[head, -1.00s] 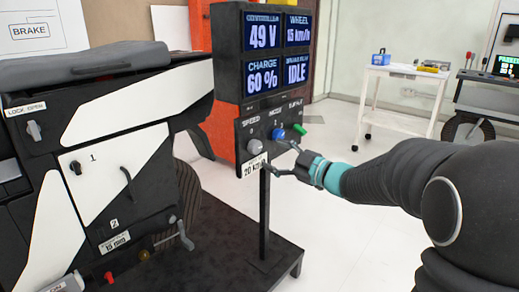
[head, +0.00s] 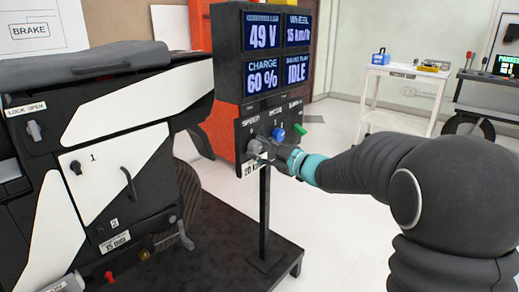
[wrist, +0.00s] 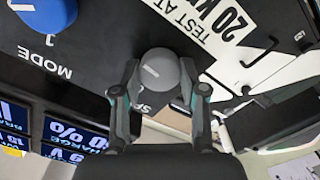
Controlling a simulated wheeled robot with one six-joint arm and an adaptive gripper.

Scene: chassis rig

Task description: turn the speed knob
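The grey speed knob (wrist: 160,72) has a white pointer line and sits at the panel's left in the head view (head: 254,147). My gripper (wrist: 160,80) is at it, with one finger on each side of the knob. The fingers stand apart and look open. Whether the pads touch the knob is hard to tell. In the head view my gripper (head: 262,156) partly covers the knob and the label below. The display (head: 298,35) reads "15 km/h" under WHEEL.
The blue MODE knob (wrist: 45,14) sits beside the speed knob, with a green knob (head: 299,129) further right. A label plate (wrist: 225,25) reading "TEST AT 20 KM" lies close to my fingers. A thin post (head: 265,215) holds the panel.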

